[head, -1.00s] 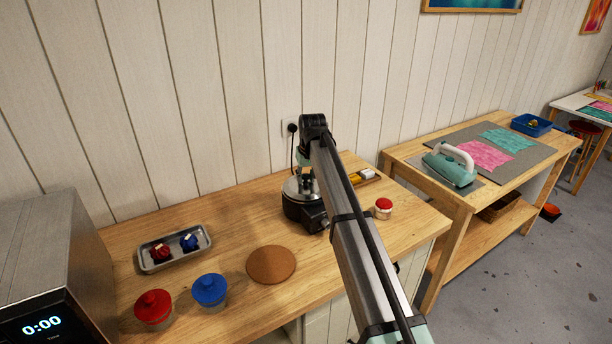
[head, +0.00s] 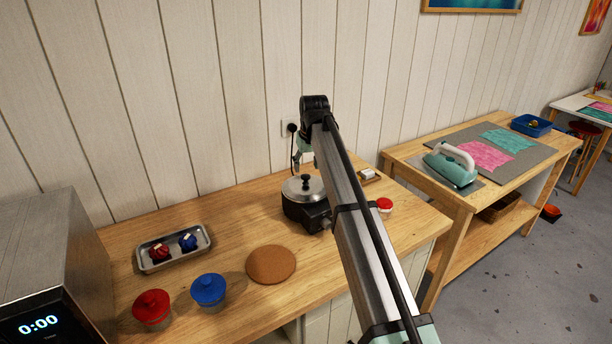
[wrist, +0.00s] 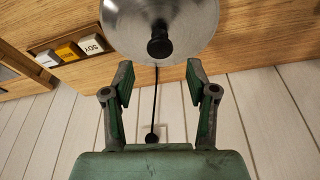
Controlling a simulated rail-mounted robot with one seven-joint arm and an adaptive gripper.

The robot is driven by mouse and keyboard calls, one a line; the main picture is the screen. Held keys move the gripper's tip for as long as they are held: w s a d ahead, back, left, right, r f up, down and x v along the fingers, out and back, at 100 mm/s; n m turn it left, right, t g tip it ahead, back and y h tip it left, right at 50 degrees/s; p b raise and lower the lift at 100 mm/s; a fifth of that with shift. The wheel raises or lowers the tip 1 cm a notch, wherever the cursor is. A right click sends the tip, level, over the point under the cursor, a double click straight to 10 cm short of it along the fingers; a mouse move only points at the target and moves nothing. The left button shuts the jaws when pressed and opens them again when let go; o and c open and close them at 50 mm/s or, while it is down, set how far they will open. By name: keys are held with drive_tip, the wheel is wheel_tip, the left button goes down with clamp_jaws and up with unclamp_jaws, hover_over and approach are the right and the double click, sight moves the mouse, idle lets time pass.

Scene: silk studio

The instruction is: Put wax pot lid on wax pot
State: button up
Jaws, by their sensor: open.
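The wax pot (head: 303,211) is a dark round pot on the wooden bench, close to the wall. The silver wax pot lid (head: 291,188) with its black knob lies on top of it and looks level; the far rim is partly hidden by my arm. In the wrist view the lid (wrist: 125,25) and its knob are at the top centre, beyond my fingertips. My gripper (wrist: 160,75) is open and empty, its two green-padded fingers apart and clear of the knob. In the head view it is mostly hidden behind my arm, above the lid.
A brown round mat (head: 271,265), a blue-lidded jar (head: 208,289), a red-lidded jar (head: 152,308) and a metal tray (head: 174,262) stand left of the pot. A small red-topped jar (head: 384,205) and a wooden box of blocks (wrist: 70,50) are beside it. The wall is close behind.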

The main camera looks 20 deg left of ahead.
drive_tip(key=b+v, duration=0.1)
drive_tip(key=v, duration=0.6)
drive_tip(key=shift+r, duration=0.2)
drive_tip(key=shift+d, duration=0.1)
